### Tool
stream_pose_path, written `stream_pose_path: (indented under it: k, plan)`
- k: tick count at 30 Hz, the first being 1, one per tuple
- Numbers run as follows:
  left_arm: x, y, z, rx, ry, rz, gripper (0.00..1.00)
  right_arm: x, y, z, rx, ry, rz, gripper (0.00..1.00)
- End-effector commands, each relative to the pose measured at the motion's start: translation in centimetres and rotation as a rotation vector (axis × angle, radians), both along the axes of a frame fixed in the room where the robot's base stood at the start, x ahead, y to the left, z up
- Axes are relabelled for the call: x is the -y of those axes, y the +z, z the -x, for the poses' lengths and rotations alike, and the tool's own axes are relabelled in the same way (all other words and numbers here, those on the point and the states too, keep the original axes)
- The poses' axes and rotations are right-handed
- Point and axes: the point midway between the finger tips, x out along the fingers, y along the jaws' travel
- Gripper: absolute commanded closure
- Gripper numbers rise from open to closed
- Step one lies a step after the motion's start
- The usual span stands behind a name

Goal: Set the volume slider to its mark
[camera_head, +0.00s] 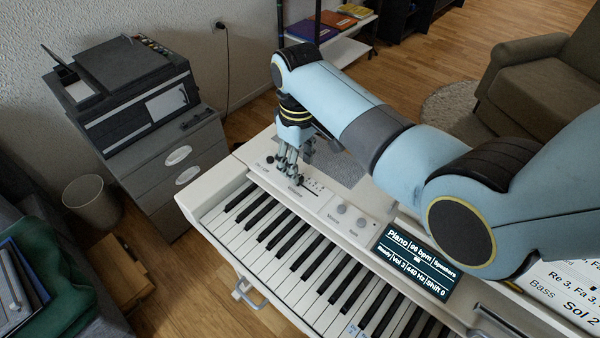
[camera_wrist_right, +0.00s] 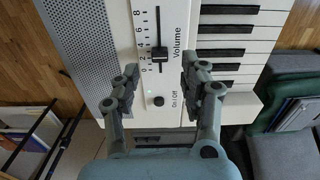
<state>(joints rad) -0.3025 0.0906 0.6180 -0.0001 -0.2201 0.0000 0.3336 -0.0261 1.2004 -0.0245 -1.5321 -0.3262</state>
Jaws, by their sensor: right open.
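The volume slider's black knob (camera_wrist_right: 159,53) sits low on its vertical slot, beside the small numbers of the scale (camera_wrist_right: 140,42). In the head view the volume slider (camera_head: 309,187) is on the piano's left panel, close to my right gripper (camera_head: 291,174). The right gripper points down at the panel. In the right wrist view its two fingers (camera_wrist_right: 160,73) are apart, one on each side of the knob's line, with nothing held. I cannot tell its height above the panel. A separate target mark is too small to make out. My left gripper is not in view.
The On/Off button (camera_wrist_right: 158,101) is near the slider's low end. Two round knobs (camera_head: 347,216) and a display (camera_head: 412,264) reading "Vol 3" lie to the right. Piano keys (camera_head: 290,245) run along the front. A printer (camera_head: 135,90) stands on a cabinet at the left.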

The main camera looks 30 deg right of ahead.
Motion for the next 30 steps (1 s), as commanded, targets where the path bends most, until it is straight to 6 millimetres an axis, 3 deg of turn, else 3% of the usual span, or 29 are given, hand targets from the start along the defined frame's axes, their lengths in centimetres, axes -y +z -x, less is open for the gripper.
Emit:
stream_pose_path:
  k: [3, 7, 18, 28, 30]
  plan:
    - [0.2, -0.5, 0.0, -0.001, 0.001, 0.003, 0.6, 0.0, -2.2, 0.0, -0.001, 0.0, 0.0, 0.56]
    - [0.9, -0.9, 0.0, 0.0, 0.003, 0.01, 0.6, 0.0, -3.6, -0.1, 0.001, 0.0, 0.0, 0.56]
    - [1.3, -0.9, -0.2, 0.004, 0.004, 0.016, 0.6, 0.0, -4.3, -0.1, 0.002, 0.0, 0.0, 0.56]
    - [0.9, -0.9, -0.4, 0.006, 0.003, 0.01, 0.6, 0.0, -4.3, 0.0, 0.002, 0.0, 0.0, 0.98]
    - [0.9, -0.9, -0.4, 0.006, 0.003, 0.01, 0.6, 0.0, -4.3, 0.0, 0.001, 0.0, 0.001, 1.0]
